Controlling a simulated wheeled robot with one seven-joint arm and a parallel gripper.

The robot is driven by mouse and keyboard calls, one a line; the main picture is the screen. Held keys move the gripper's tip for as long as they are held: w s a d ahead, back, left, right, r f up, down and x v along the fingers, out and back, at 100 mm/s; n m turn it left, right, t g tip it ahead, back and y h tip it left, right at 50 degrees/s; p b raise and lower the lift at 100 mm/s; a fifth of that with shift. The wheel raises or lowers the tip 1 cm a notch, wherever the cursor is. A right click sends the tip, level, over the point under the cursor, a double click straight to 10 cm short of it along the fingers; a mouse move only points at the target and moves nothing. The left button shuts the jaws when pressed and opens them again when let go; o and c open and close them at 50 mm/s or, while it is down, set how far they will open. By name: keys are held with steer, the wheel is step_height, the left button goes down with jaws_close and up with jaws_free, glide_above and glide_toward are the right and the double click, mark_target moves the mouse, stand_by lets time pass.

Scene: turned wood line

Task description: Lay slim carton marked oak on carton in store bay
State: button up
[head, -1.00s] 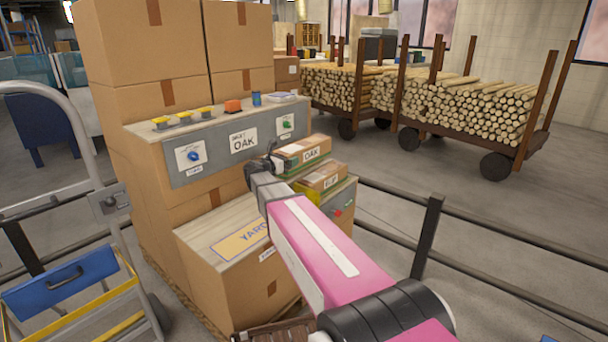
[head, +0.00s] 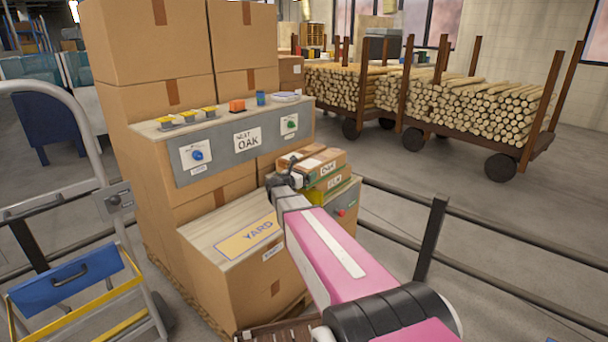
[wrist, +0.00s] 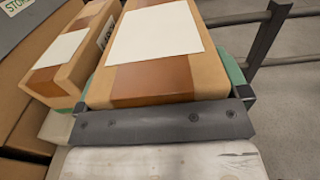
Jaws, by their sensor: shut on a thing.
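The slim brown carton marked OAK (head: 326,165) is in my gripper (head: 290,181), at the bay right of the yard surface. In the wrist view the held carton (wrist: 155,50) has a white top label and green pads beside it, and looks level. Directly below it in the head view is another carton (head: 334,183) with a short, blurred label, perhaps ELM. Whether the two touch, I cannot tell. A further slim carton (wrist: 68,55) lies to the left in the wrist view. A sign reading STO (wrist: 12,6) is partly cut off there.
A grey panel (head: 220,147) reading NEXT OAK, with knobs, stands behind. The surface marked YARD (head: 248,238) is bare at left. Tall brown cartons (head: 150,45) rise behind the panel. Dark rails (head: 435,225) run on the right. A blue-and-yellow step cart (head: 70,280) is at left.

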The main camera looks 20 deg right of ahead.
steer(key=shift+f, duration=0.1)
steer(key=o, duration=0.8)
steer(key=shift+r, duration=0.2)
steer(key=v, duration=1.2)
steer(key=s+d+f+m+g, duration=0.1)
steer(key=s+m, duration=0.1)
steer(key=s+d+f+m+g+y, duration=0.1)
steer(key=f+m, duration=0.1)
steer(key=s+d+f+m+g+y, duration=0.1)
steer(key=s+f, duration=0.1)
steer(key=shift+s+d+f+m+g, duration=0.2)
steer(key=shift+s+f+m+g, duration=0.1)
steer(key=shift+s+m, duration=0.1)
steer(key=s+a+f+m+g+y, duration=0.2)
steer(key=s+f+m+y, duration=0.3)
steer(key=s+m, duration=0.4)
steer(key=s+a+f+m+g+y, duration=0.3)
steer(key=s+f+m+y, duration=0.3)
steer(key=s+m+y, duration=0.2)
steer(key=shift+s+a+f+m+g, duration=0.25)
steer(key=shift+s+m+g, duration=0.45)
steer(key=shift+s+m, duration=0.35)
